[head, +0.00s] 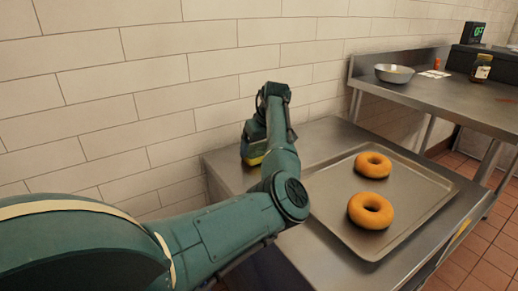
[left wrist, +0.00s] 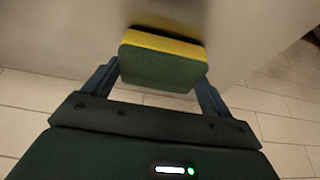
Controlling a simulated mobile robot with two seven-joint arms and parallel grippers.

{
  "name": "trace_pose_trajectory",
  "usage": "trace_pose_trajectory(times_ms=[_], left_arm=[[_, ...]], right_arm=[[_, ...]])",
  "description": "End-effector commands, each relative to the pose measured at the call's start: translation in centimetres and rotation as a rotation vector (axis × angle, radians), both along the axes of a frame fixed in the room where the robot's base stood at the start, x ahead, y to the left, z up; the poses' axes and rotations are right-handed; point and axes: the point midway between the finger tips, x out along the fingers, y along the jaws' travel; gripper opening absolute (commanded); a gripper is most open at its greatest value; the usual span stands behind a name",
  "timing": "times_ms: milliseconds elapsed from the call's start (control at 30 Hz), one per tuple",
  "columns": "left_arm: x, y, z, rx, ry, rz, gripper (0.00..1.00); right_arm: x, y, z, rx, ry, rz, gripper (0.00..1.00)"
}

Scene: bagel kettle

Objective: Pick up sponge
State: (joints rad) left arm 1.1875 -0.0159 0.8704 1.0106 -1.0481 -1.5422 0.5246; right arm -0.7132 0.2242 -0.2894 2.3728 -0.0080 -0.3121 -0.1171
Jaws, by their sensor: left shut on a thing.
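The sponge (left wrist: 163,60) is a yellow and dark green block, held between the two fingers of my left gripper (left wrist: 160,85) in the left wrist view. The gripper is shut on it. In the head view a bit of the sponge's yellow edge (head: 254,161) shows beneath my left gripper (head: 252,150), by the wall at the back left of the steel table. My arm hides most of it there. I cannot tell whether the sponge touches the table top. My right gripper is not in view.
A metal tray (head: 424,191) with two bagels (head: 372,165) lies on the steel table (head: 327,131), right of my left arm. A higher counter (head: 440,93) at right holds a metal bowl (head: 394,74), a jar (head: 481,68) and a dark scale. The tiled wall is close behind my gripper.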

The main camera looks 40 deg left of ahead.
Motion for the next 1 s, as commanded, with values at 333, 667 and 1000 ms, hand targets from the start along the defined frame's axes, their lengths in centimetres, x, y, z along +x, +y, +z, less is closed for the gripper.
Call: trace_pose_trajectory(times_ms=[333,667,1000], left_arm=[[0.0,0.1,5.9,0.003,-0.005,0.002,0.64],[0.0,0.1,16.1,0.003,-0.005,0.0,0.64],[0.0,0.1,24.9,0.0,-0.002,-0.001,0.64]], right_arm=[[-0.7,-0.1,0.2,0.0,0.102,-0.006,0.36],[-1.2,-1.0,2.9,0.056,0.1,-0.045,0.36],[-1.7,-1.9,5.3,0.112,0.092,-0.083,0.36]])
